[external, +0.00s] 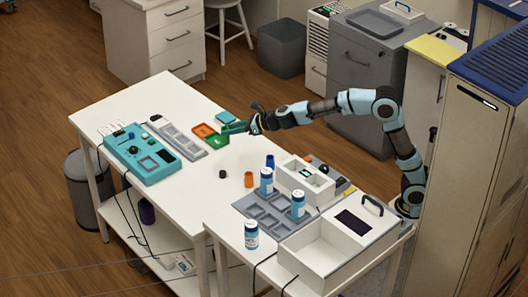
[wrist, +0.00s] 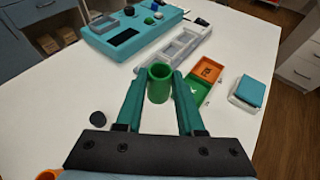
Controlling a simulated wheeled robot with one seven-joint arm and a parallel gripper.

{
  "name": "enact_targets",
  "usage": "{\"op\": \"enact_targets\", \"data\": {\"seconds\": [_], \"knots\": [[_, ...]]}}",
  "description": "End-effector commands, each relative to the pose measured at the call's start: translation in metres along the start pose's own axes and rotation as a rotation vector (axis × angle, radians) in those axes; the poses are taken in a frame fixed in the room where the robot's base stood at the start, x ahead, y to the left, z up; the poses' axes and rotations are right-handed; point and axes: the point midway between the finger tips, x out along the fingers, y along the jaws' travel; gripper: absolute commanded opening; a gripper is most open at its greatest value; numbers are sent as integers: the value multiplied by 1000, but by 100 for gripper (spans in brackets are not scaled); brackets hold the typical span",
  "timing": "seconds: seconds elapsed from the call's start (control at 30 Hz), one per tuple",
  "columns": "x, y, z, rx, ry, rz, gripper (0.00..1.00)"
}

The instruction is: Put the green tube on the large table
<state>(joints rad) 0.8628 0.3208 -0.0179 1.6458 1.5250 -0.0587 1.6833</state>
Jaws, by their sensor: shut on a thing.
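The green tube (wrist: 160,82), a short hollow cylinder, is upright between the two fingers of my gripper (wrist: 159,88) in the wrist view. My gripper is shut on it. In the external view my gripper (external: 235,128) is over the far right part of the large white table (external: 190,197), beside the orange and green tray; the tube cannot be clearly told from the fingers there. The table's bare white top also shows in the wrist view (wrist: 240,128). Whether the tube's bottom touches the table cannot be told.
An orange-and-green tray (external: 204,130), a grey slotted tray (external: 178,139) and a teal device (external: 138,152) stand nearby. A small black cap (external: 222,174), an orange tube (external: 249,179) and a blue tube (external: 270,162) are nearer.

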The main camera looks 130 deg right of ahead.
Motion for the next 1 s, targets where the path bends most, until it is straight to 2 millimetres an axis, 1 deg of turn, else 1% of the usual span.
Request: {"op": "enact_targets", "data": {"seconds": [0.03, 0.13, 0.2, 0.37, 0.43, 0.63, 0.73, 1.0], "knots": [[7, 0, -16, -1, 1, 0, 0], [13, -1, -31, -1, 1, 1, 0], [15, -1, -37, -1, 0, 1, 0], [17, -1, -42, -1, 0, 2, 0], [19, -1, -47, -1, 1, 2, 0], [29, -2, -70, -1, 1, 2, 0], [30, -2, -74, -1, 0, 2, 0], [30, -2, -72, -1, 0, 2, 0]]}}
